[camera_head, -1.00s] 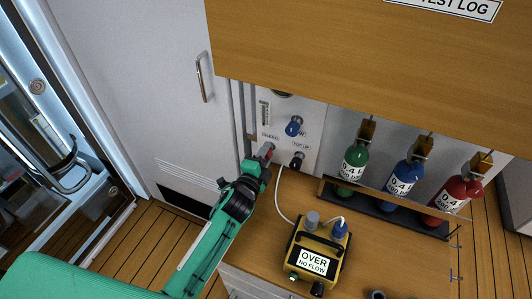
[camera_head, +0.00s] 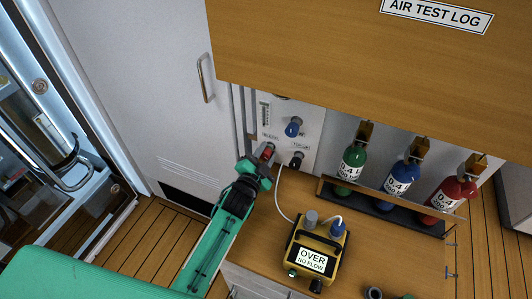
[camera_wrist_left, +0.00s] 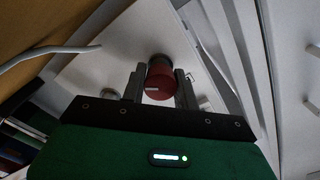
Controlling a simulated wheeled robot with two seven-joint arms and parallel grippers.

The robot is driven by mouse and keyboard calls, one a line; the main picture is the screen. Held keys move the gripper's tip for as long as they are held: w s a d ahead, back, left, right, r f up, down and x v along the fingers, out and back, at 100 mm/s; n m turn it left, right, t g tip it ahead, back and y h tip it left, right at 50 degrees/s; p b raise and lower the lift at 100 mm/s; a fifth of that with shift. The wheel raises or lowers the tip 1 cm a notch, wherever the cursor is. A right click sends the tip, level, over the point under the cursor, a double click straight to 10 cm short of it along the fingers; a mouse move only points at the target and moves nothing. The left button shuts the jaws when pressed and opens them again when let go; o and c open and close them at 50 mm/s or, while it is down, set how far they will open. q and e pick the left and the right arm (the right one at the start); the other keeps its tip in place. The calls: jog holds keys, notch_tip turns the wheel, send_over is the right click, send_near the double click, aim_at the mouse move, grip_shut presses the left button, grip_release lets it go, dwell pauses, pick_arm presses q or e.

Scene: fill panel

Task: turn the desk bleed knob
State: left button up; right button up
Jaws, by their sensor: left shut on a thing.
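The red bleed knob (camera_wrist_left: 159,80) sits on the white fill panel (camera_head: 312,122); in the head view the knob (camera_head: 267,152) shows just past my fingertips, under a label that seems to read BLEED. My left gripper (camera_head: 262,157) reaches it from the lower left. In the left wrist view the two dark fingers (camera_wrist_left: 160,88) stand on either side of the knob and are shut on it. The gripper covers part of the knob in the head view. My right gripper is not in view.
A blue knob (camera_head: 293,127) and a black knob (camera_head: 297,159) are close by on the panel. A yellow meter (camera_head: 316,250) with a white hose stands on the wooden desk. Green (camera_head: 351,164), blue (camera_head: 400,179) and red bottles (camera_head: 453,194) stand in a rack at right.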

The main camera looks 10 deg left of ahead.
pick_arm(q)
jog(key=shift+f, duration=0.15)
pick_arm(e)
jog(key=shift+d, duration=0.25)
pick_arm(q)
jog(key=o, duration=1)
jog(key=shift+c, duration=0.2)
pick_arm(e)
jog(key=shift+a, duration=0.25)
